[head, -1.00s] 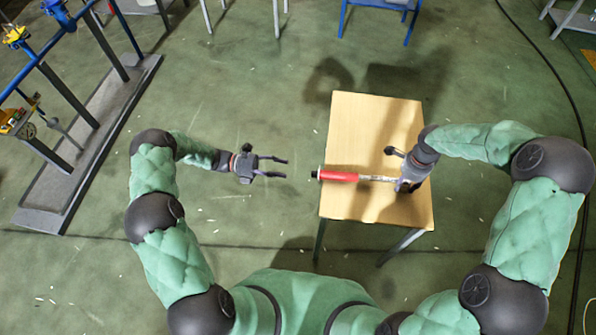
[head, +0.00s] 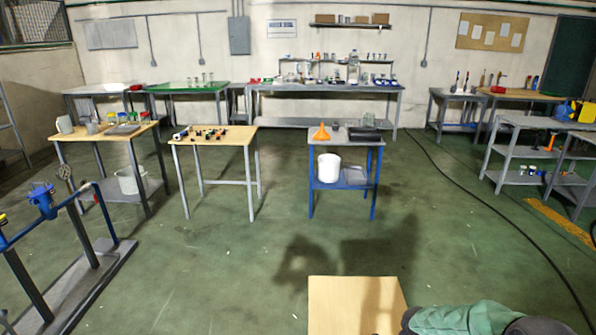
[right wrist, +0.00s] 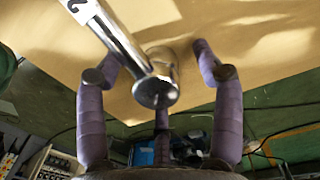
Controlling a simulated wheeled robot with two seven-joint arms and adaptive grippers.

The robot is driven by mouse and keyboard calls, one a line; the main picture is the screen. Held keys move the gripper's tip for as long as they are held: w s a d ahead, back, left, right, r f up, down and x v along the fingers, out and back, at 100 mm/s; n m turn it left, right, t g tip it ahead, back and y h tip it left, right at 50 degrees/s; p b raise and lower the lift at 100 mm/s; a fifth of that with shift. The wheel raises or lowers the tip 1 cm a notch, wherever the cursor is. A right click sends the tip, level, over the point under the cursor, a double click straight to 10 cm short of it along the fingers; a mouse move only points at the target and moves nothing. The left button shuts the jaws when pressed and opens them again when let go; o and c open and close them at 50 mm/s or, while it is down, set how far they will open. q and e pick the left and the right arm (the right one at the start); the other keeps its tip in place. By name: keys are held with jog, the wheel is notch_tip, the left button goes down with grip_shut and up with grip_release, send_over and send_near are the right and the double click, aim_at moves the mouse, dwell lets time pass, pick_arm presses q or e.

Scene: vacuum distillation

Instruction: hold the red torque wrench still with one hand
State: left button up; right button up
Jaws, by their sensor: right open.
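The torque wrench's metal shaft and round head (right wrist: 128,42) show in the right wrist view, running from the top left to the middle, with a white label on the shaft. Its red handle is out of both current views. My right gripper (right wrist: 155,58) is open, its purple fingers spread on either side of the wrench head. I cannot tell whether any finger touches it. The wrench lies over the light wooden tabletop (right wrist: 268,55). In the head view only the tabletop's far part (head: 350,298) and some of my right arm show. My left gripper is in neither current view.
A blue-framed table (head: 345,140) with an orange funnel and white bucket stands beyond. A wooden table with small parts (head: 212,136) is left of it. A blue pipe rig (head: 75,270) stands at the left. Green floor between is open, with a black cable at right.

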notch_tip(320, 180, up, 12)
jog(key=shift+w, duration=0.25)
dwell(0.3)
